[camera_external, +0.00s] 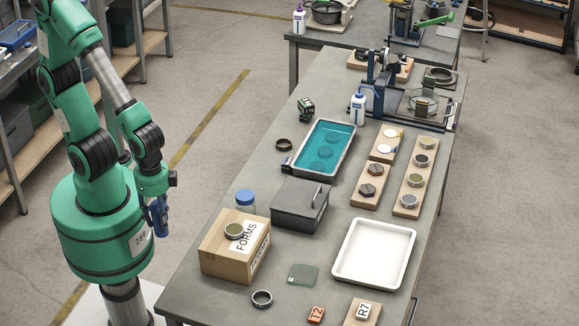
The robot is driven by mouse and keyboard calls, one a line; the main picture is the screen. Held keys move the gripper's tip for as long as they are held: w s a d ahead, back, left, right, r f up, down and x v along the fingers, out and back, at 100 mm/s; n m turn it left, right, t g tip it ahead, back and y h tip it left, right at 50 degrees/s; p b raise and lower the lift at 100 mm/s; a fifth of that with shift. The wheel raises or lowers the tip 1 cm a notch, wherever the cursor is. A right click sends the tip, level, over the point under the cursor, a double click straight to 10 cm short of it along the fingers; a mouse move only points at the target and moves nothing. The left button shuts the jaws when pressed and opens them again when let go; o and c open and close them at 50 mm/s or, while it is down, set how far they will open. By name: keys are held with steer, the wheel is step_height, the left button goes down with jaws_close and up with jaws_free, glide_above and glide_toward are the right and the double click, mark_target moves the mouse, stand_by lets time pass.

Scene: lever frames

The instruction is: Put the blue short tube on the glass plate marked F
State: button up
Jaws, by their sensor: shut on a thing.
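My gripper (159,229) hangs fingers down at the left, in front of my arm's base and left of the table's edge. Its fingers look blue and are closed. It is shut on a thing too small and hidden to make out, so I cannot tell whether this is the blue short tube. I see no clearly blue short tube on the table. A greenish glass plate (303,274) lies flat near the table's front, between the cardboard box and the white tray. Its top looks bare; I cannot read a letter on it. My gripper is well apart from the plate.
A metal ring (262,299) and white tray (345,270) flank the plate.

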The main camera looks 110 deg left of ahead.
steer(key=w+r, duration=0.2)
steer(key=w, duration=1.1)
steer(key=n, duration=0.1)
glide_above(303, 274)
step_height(303, 274, down, 2)
steer(key=shift+f+b, duration=0.3)
steer(key=shift+f, duration=2.35)
steer(key=shift+f+b, duration=0.35)
steer(key=shift+f, duration=2.2)
steer(key=shift+f, duration=0.1)
steer(key=shift+f+b, duration=0.35)
steer(key=shift+f, duration=2)
steer(key=shift+f, duration=0.15)
